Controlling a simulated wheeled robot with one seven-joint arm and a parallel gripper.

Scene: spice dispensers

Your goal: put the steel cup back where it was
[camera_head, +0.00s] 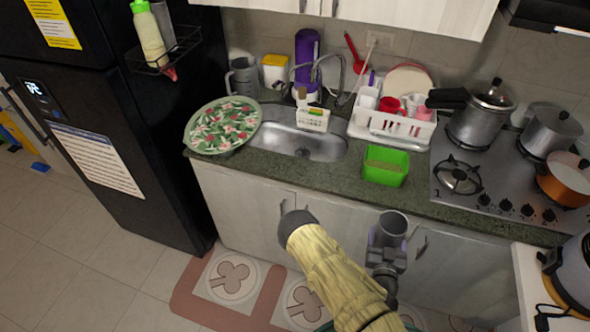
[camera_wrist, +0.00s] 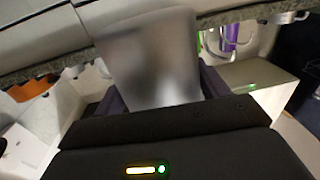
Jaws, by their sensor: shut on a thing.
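The steel cup (camera_head: 393,224) is in my gripper (camera_head: 387,246), in front of the lower cabinet doors and below the counter's front edge in the head view. Its round opening faces up, with a slight tilt. In the wrist view the cup (camera_wrist: 152,58) fills the space between the dark fingers of my gripper (camera_wrist: 163,92), which are shut on its sides. The lower part of the cup is hidden by the gripper. The cup touches nothing else that I can see.
The dark green counter (camera_head: 325,178) holds a floral plate (camera_head: 222,125), a sink (camera_head: 285,138), a green container (camera_head: 385,166) and a white dish rack (camera_head: 385,125). A stove (camera_head: 480,185) with pots is at the right. A black fridge (camera_head: 110,120) stands at the left.

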